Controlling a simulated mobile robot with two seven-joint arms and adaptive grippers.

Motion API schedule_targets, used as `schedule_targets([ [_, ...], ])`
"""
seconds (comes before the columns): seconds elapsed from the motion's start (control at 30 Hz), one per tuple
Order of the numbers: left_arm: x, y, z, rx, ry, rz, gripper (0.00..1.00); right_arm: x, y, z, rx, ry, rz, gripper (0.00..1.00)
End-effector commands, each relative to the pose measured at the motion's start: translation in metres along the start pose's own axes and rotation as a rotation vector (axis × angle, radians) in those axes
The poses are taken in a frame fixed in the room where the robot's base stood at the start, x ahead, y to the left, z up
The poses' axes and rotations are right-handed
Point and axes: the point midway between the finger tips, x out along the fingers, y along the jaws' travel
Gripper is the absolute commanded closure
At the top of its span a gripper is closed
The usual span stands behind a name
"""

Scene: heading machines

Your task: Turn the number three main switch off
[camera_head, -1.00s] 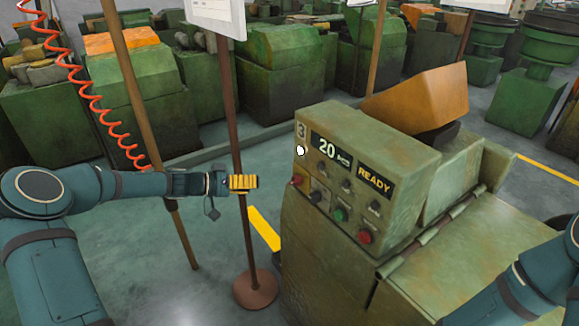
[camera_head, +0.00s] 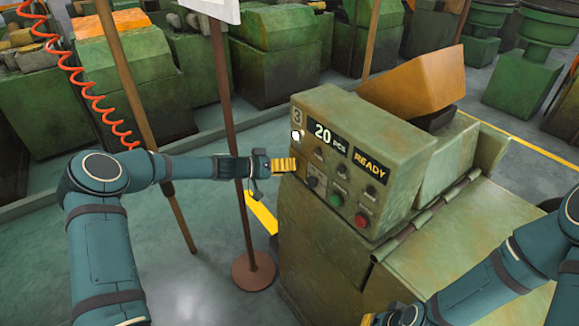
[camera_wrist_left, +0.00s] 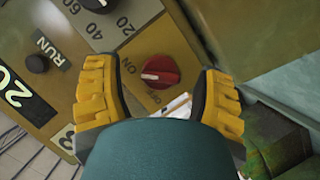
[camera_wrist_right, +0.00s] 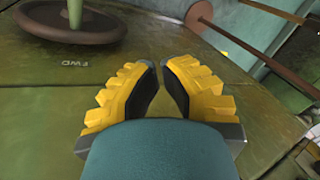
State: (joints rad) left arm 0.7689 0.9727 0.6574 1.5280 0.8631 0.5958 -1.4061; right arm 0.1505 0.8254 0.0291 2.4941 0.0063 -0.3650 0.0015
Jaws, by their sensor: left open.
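The machine with the number 3 plate (camera_head: 297,116) has a sloped control panel reading 20 PCS and READY. Which word the mark points to is unclear. My left gripper (camera_head: 290,164) is at the panel's left edge and hides this switch in the head view. In the left wrist view its open fingers (camera_wrist_left: 160,75) stand on either side of the switch, apart from it. My right gripper (camera_wrist_right: 158,68) is empty, its fingertips slightly apart.
The panel also has a green button (camera_head: 336,199), a red button (camera_head: 361,220) and black knobs. A sign post (camera_head: 228,130) and a brown pole (camera_head: 140,100) stand close by my left arm. A handwheel (camera_wrist_right: 75,22) is near my right gripper.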

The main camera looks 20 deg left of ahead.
Motion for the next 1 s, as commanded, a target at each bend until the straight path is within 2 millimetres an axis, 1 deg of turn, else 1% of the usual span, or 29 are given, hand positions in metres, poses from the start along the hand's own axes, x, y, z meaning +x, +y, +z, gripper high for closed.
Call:
schedule_targets([
  [0.03,0.0042,-0.0001,0.0001,-0.001,0.000,0.000,0.31,-0.0008,-0.0003,-0.0001,0.000,0.000,0.000,1.00],
  [0.13,0.0087,-0.0003,0.0000,0.000,0.000,-0.001,0.31,-0.0012,-0.0004,-0.0001,0.000,0.000,0.000,1.00],
  [0.43,0.0102,-0.0004,0.0003,0.000,0.000,-0.001,0.31,-0.0012,-0.0004,-0.0001,0.000,0.000,0.000,1.00],
  [0.47,0.0102,-0.0004,0.0003,0.000,0.000,-0.001,0.37,-0.0012,-0.0004,-0.0002,0.000,0.000,0.000,1.00],
  [0.5,0.0101,-0.0004,0.0003,0.000,0.000,-0.001,0.51,-0.0012,-0.0004,-0.0001,0.000,0.000,0.000,1.00],
  [0.57,0.0101,-0.0004,0.0003,0.000,0.000,-0.001,0.72,-0.0012,-0.0004,-0.0002,0.000,0.000,0.000,1.00],
  [0.6,0.0100,-0.0004,0.0003,0.000,0.000,-0.001,0.86,-0.0011,-0.0004,-0.0002,0.000,0.000,0.000,1.00],
  [0.63,0.0100,-0.0004,0.0003,0.000,0.000,-0.001,0.96,-0.0012,-0.0004,-0.0002,0.000,0.000,0.000,1.00],
  [0.67,0.0100,-0.0004,0.0003,0.000,0.000,-0.001,1.00,-0.0012,-0.0004,-0.0002,0.000,0.000,0.000,1.00],
  [0.87,0.0101,-0.0007,0.0005,-0.005,0.000,0.001,1.00,-0.0001,-0.0001,-0.0001,0.000,0.000,0.000,1.00],
  [1.0,0.0104,-0.0014,0.0012,-0.032,0.000,0.013,1.00,0.0045,0.0014,0.0004,0.000,0.000,0.000,1.00],
])
